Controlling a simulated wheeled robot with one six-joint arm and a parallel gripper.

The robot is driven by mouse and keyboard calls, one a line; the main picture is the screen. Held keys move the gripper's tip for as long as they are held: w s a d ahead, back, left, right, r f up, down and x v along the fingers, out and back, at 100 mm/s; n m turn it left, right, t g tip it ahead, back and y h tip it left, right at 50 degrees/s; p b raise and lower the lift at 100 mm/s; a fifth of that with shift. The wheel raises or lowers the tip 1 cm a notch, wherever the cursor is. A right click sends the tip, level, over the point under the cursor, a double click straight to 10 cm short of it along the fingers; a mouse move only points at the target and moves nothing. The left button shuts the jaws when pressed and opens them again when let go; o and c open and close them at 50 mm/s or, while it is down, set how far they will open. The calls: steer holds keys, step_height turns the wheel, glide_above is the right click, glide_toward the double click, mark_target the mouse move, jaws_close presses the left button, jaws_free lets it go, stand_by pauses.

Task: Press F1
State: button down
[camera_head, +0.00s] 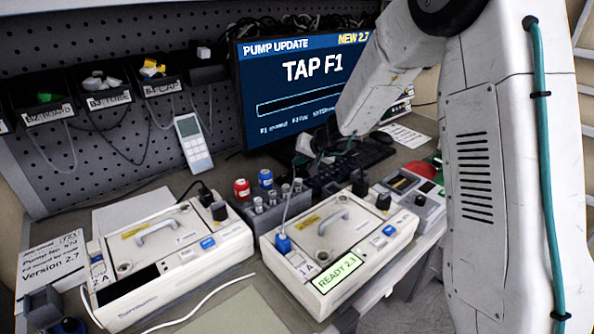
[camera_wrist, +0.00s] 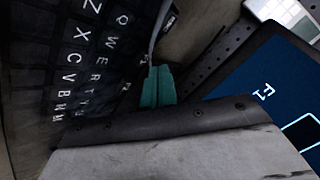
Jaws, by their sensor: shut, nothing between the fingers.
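The dark keyboard (camera_head: 335,172) lies on the bench in front of the monitor (camera_head: 300,85), partly hidden by my arm. The monitor reads "PUMP UPDATE", "NEW 2.7" and "TAP F1" above an empty bar. In the wrist view the keyboard (camera_wrist: 75,70) fills the left, with its letters turned sideways. My gripper (camera_wrist: 158,86) is shut and empty, its teal tips close beside the F1 key (camera_wrist: 146,60) at the keyboard's edge. Whether they touch the key I cannot tell. In the head view my gripper (camera_head: 325,152) is low over the keyboard's far left part.
Two white pumps stand in front, the left one (camera_head: 165,250) dark-screened and the right one (camera_head: 340,240) showing "READY 2.1". A grey rack (camera_head: 270,215) of red- and blue-capped bottles stands left of the keyboard. A handheld device (camera_head: 193,142) leans near the pegboard.

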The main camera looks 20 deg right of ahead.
mark_target(300, 173)
steer(key=shift+f, duration=0.1)
steer(key=shift+f, duration=0.35)
steer(key=shift+f, duration=0.4)
stand_by(0.7)
steer(key=shift+r, duration=0.85)
steer(key=shift+r, duration=2.5)
